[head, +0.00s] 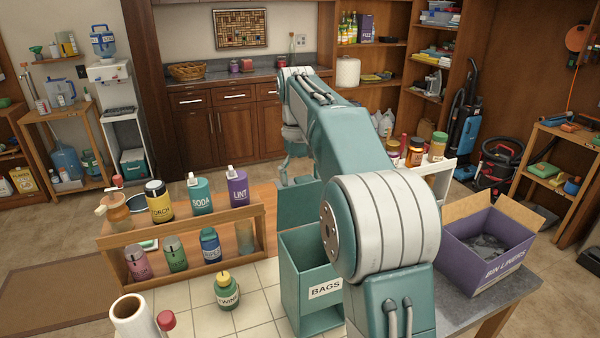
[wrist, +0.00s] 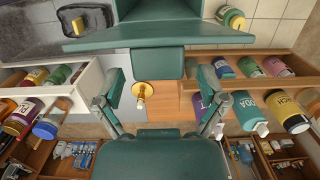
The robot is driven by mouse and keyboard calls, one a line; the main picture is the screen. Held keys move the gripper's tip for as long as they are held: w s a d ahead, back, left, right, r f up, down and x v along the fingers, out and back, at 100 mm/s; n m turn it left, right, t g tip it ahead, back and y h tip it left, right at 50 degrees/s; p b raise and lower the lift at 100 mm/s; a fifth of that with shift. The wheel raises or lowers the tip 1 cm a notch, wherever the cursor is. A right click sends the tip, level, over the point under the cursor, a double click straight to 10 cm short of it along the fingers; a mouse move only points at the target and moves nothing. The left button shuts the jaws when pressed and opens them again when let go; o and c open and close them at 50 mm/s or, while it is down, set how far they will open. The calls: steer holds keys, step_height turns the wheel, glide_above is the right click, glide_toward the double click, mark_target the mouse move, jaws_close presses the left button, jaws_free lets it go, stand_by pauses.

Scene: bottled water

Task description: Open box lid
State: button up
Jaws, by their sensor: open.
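A teal box labelled BAGS (head: 308,272) stands upright on the tiled worktop in the head view. In the wrist view a teal panel with a wide edge (wrist: 220,34), seemingly this box, spans the top. A teal tab (wrist: 155,63) juts from it towards my gripper. My gripper (wrist: 162,100) is open and empty, its fingers spread apart short of the tab. A small brass-coloured round piece (wrist: 143,91) shows between the fingers.
A wooden rack (head: 183,266) with several bottles stands left of the box. A yellow-capped jar (head: 229,291) is in front of the rack. An open purple BIN LINERS carton (head: 490,262) sits on the grey top at right. A white rack (wrist: 88,82) holds several jars.

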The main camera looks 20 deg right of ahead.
step_height(320, 180, up, 7)
steer(key=w, duration=0.1)
stand_by(0.5)
steer(key=shift+r, duration=0.1)
steer(key=s+a+t, duration=0.2)
steer(key=s+a, duration=0.1)
steer(key=s, duration=0.4)
steer(key=s+a+t, duration=0.2)
steer(key=s+a, duration=0.1)
steer(key=s, duration=0.4)
steer(key=s+a+f+t, duration=0.2)
steer(key=s+f+t, duration=0.1)
steer(key=s+f, duration=1.1)
steer(key=shift+s+a+f, duration=0.25)
steer(key=shift+s+f, duration=0.05)
steer(key=shift+s, duration=0.3)
